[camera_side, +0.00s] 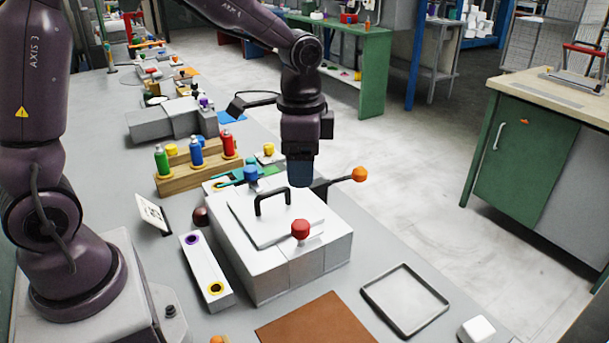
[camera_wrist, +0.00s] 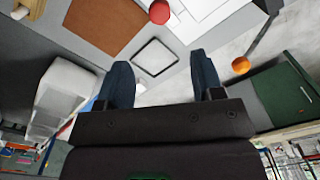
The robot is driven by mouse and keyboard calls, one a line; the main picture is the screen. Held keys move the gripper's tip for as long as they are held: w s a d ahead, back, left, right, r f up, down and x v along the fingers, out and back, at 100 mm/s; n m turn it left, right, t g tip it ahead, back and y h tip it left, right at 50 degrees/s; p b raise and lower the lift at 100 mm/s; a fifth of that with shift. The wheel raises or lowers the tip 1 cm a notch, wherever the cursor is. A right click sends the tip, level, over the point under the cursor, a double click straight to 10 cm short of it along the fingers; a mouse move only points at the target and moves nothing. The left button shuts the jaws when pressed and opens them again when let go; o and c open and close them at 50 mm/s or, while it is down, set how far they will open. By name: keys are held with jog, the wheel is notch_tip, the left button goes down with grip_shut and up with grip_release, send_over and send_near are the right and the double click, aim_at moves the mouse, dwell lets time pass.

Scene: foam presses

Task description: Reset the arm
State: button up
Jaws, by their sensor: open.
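My gripper (camera_side: 300,172) hangs in the air above the back of a white press box in the side view. In the wrist view my gripper (camera_wrist: 162,80) shows two dark blue fingers spread apart with nothing between them. The white press box (camera_side: 305,268) has a lid (camera_side: 270,222) with a black handle (camera_side: 272,196), and a red knob (camera_side: 300,229) at its front. A lever with an orange ball (camera_side: 359,174) sticks out at its right. The red knob (camera_wrist: 159,12) and orange ball (camera_wrist: 240,65) also show in the wrist view.
A wooden rack (camera_side: 195,170) holds green, blue and red spray bottles. A white bar (camera_side: 207,270) with purple and yellow rings lies left of the box. A brown mat (camera_side: 316,322), grey tray (camera_side: 405,300) and white block (camera_side: 476,329) lie in front. A green cabinet (camera_side: 520,150) stands across the floor.

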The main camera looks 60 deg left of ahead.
jog(key=s+a+r+n+t, duration=0.2)
jog(key=s+r+n+t, duration=0.3)
jog(key=s+r, duration=0.5)
jog(key=s+n, duration=0.1)
jog(key=s, duration=0.4)
jog(key=shift+s+r+n+t, duration=0.15)
jog(key=shift+s+n+t, duration=0.15)
jog(key=shift+n, duration=0.1)
